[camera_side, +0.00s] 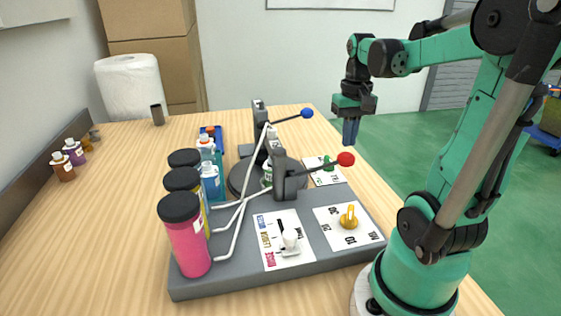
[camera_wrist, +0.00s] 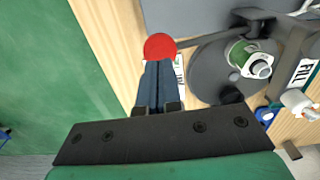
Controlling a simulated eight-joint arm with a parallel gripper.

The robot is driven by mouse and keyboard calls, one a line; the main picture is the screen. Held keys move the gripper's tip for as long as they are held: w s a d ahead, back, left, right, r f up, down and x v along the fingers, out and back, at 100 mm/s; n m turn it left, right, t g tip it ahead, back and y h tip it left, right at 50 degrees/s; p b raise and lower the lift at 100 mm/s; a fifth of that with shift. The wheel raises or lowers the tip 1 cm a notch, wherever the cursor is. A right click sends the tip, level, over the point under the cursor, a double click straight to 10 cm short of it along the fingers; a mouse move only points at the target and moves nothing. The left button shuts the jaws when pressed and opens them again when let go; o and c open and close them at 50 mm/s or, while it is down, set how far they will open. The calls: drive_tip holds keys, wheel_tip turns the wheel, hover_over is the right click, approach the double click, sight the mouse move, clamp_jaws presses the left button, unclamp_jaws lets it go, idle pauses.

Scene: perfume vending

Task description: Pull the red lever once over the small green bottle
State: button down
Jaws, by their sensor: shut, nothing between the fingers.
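The red lever's ball (camera_side: 346,159) sits at the end of a grey arm that slopes up to the right from a dark post. It also shows in the wrist view (camera_wrist: 160,46), just beyond my fingertips. My gripper (camera_side: 350,143) is shut and empty, fingers pointing down, over the red ball; contact cannot be told. The small green bottle (camera_wrist: 240,54), with a white cap, stands on the round dark turntable (camera_wrist: 209,72). In the side view the bottle (camera_side: 267,172) is mostly hidden behind the lever post.
A blue-ended lever (camera_side: 307,113) stands behind the red one. Pink, yellow and blue dispenser bottles with black caps line the base's left side. Small bottles stand far left.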

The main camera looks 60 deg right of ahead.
sight(347, 154)
drive_tip(key=shift+f, duration=0.15)
drive_tip(key=shift+f, duration=3.1)
drive_tip(key=shift+r, duration=4.85)
drive_tip(key=w+a+f+n+t, duration=0.2)
drive_tip(key=w+a+n+t, duration=0.1)
drive_tip(key=a, duration=0.7)
drive_tip(key=w+a+f+n+t, duration=0.2)
drive_tip(key=w+a+n+t, duration=0.2)
drive_tip(key=a, duration=0.6)
drive_tip(key=shift+w+a+n, duration=0.35)
drive_tip(key=shift+w+n, duration=0.3)
drive_tip(key=shift+n, duration=0.35)
